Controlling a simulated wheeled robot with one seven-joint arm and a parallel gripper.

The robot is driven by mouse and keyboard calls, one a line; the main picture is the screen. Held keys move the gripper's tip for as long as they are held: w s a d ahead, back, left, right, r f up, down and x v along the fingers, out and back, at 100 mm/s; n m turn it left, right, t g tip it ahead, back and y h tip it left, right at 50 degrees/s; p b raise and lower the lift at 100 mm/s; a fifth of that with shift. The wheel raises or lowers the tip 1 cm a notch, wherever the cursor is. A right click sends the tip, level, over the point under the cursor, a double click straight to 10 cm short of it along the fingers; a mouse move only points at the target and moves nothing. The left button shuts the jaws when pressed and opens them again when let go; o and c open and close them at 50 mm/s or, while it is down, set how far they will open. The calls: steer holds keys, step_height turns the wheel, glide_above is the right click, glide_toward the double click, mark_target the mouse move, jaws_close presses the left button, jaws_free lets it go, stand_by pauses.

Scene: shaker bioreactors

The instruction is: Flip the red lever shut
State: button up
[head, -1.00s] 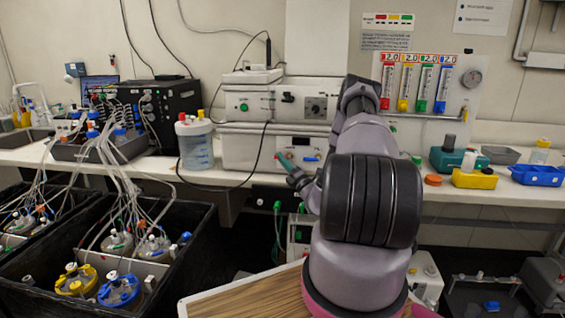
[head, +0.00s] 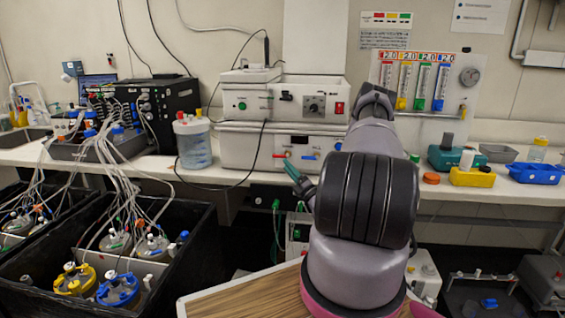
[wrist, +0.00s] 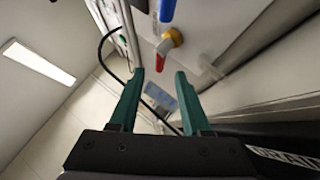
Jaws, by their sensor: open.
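The red lever (head: 279,156) is on the lower front of the white bench unit (head: 240,150), left of a blue lever (head: 308,157). In the wrist view the red lever (wrist: 160,62) hangs from a brass-coloured fitting (wrist: 175,38), with the blue lever (wrist: 166,10) above it. My gripper (wrist: 158,78) is open, its two teal fingers apart and empty. The red lever shows in the gap just beyond the fingertips; contact is not visible. In the head view my gripper (head: 290,167) is just below and right of the red lever, partly hidden by my arm.
A dark cable (head: 262,150) loops down the unit's front beside the red lever. A lidded clear container (head: 193,140) stands left on the bench. Black tubs (head: 130,270) with tubed vessels fill the lower left. Gas flow tubes (head: 420,87) hang on the back wall.

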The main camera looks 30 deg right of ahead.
steer(key=v, duration=0.5)
steer(key=shift+s+f, duration=0.1)
steer(key=shift+s, duration=0.05)
steer(key=s+a+r+n+g+y, duration=0.4)
steer(key=a+r+n+g+y, duration=0.1)
steer(key=a+r+n+g, duration=0.8)
steer(key=s+a+r+n+g+y, duration=0.5)
steer(key=a+r+n+g, duration=0.4)
steer(key=n, duration=0.5)
steer(key=s+r+n+t+h, duration=0.6)
steer(key=s+r+n+h, duration=0.7)
steer(key=s+r+n, duration=0.2)
steer(key=s+r, duration=0.1)
steer(key=s, duration=0.1)
steer(key=shift+s+d+r+t+h, duration=0.2)
steer(key=shift+s+d+t+h, duration=0.1)
steer(key=shift+s+d+t, duration=0.1)
